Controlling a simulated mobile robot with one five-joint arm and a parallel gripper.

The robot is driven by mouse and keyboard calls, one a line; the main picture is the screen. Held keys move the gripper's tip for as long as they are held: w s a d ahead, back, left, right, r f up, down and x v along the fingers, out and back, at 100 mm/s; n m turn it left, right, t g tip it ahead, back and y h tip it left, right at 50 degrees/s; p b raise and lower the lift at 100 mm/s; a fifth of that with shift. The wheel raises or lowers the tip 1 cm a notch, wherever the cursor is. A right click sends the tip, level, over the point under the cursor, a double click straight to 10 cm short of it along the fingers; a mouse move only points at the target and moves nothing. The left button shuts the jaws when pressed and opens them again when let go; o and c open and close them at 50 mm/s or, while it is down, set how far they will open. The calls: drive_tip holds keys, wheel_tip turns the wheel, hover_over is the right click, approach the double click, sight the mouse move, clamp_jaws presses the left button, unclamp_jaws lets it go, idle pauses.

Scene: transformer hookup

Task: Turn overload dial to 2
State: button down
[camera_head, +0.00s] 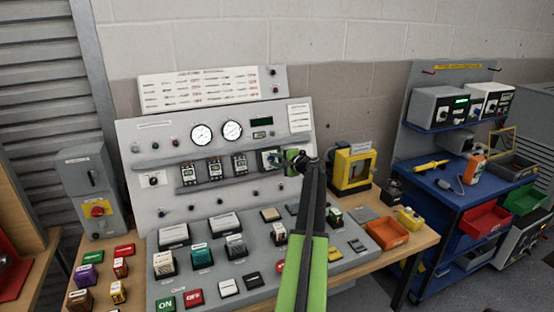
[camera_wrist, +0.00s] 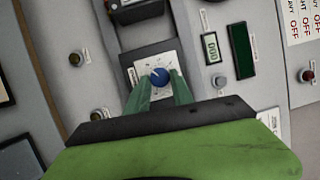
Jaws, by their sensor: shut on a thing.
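The overload dial is a small blue knob (camera_wrist: 159,77) on a white scale plate, seen in the wrist view. My gripper (camera_wrist: 159,88) is shut on the knob, with one green finger on each side of it. The scale marks around the knob are too small to read. In the head view, my gripper (camera_head: 291,160) is at the right part of the upright grey panel (camera_head: 150,212), at the end of the row of modules. The gripper and arm partly hide the dial there.
Two round gauges (camera_head: 202,135) and a dark display (camera_head: 262,121) are above the module row. Several coloured blocks and buttons lie on the sloped desk below. A yellow-framed box (camera_head: 354,168) stands right of the panel. A blue cart (camera_head: 455,190) is farther right.

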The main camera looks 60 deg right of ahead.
drive_tip(key=shift+a+f, duration=0.1)
idle(0.3)
drive_tip(key=c, duration=1.1)
unclamp_jaws()
drive_tip(key=shift+s, duration=0.1)
drive_tip(key=p+v, duration=0.4)
drive_tip(key=v, duration=1.3)
drive_tip(key=shift+s, duration=0.15)
